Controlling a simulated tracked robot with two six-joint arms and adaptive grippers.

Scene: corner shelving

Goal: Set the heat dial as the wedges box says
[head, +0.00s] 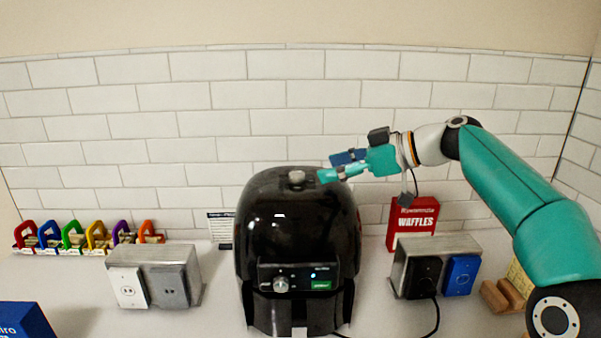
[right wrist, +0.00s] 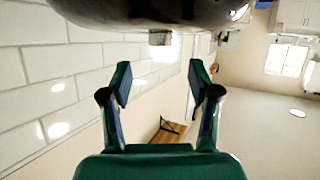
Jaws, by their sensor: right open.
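A glossy black air fryer (head: 295,225) stands in the middle of the counter. A grey knob (head: 297,177) sits on its top; it also shows in the right wrist view (right wrist: 161,38), beyond the open fingers. A second silver dial (head: 281,285) is on its front panel; its setting is too small to read. My right gripper (head: 328,167) is open and empty, just right of the top knob and apart from it; it also shows in the right wrist view (right wrist: 160,80). No box that reads wedges can be made out. My left gripper is out of view.
A red waffles box (head: 412,222) stands behind the right outlet box (head: 405,272). A printed card (head: 220,228) is partly behind the fryer. The left outlet box (head: 155,275), several coloured padlocks (head: 95,237) and a cut-off blue box (head: 25,321) are left.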

